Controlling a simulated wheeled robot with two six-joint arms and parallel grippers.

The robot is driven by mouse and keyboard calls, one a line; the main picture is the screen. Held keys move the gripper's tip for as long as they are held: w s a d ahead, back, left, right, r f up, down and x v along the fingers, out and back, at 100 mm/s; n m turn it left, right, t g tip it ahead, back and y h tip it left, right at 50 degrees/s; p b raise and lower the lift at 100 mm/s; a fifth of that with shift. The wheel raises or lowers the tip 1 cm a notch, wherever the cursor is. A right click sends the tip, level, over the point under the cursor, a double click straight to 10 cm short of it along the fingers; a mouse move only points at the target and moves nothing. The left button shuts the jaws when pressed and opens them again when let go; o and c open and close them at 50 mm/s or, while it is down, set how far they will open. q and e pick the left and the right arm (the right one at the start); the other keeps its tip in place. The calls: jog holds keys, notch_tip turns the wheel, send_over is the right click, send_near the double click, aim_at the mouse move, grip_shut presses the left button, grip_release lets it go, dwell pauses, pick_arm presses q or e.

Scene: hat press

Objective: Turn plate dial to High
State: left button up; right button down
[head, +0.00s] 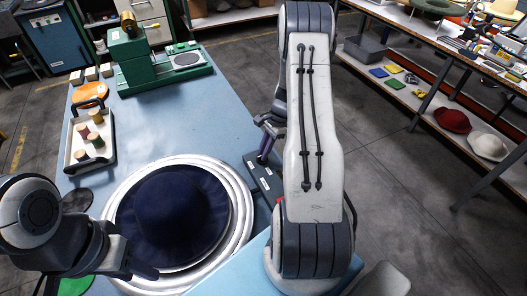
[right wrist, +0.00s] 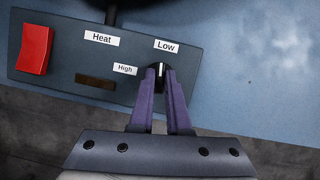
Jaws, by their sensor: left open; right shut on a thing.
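The plate dial (right wrist: 160,71) is a small dark knob with a white pointer mark, on a dark control panel (right wrist: 60,58). The "Low" label is just above the dial and the "High" label is to its left. The white mark points up, towards "Low". My right gripper's purple fingers (right wrist: 161,76) are shut on the dial, one on each side. In the head view my right gripper (head: 264,157) is at the panel (head: 258,175) on the table's right edge, partly hidden by my arm. My left gripper (head: 140,271) is open, beside the hat's lower left.
A navy hat (head: 175,210) lies on the round metal plate (head: 240,205). The panel also has a red switch (right wrist: 34,49), a "Heat" label and a brown strip. A tray (head: 107,155) with spools and a green machine (head: 135,60) stand further back on the blue table (head: 220,115).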

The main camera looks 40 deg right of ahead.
jog(key=n+g, duration=0.1)
jog(key=n, duration=0.2)
jog(key=shift+w, duration=0.2)
jog(key=n+g, duration=0.1)
jog(key=n, duration=0.1)
jog(key=n+g+h, duration=0.1)
jog(key=n, duration=0.2)
jog(key=shift+w, duration=0.1)
jog(key=n+g+h, duration=0.1)
jog(key=n, duration=0.3)
jog(key=shift+w, duration=0.1)
jog(key=n+h, duration=0.1)
jog(key=n, duration=0.3)
jog(key=shift+a+r+g, duration=0.1)
jog(key=shift+a+g, duration=0.05)
jog(key=shift+g, duration=0.15)
jog(key=shift+w+n+h, duration=0.1)
jog(key=shift+n+h, duration=0.2)
jog(key=c, duration=0.9)
grip_release()
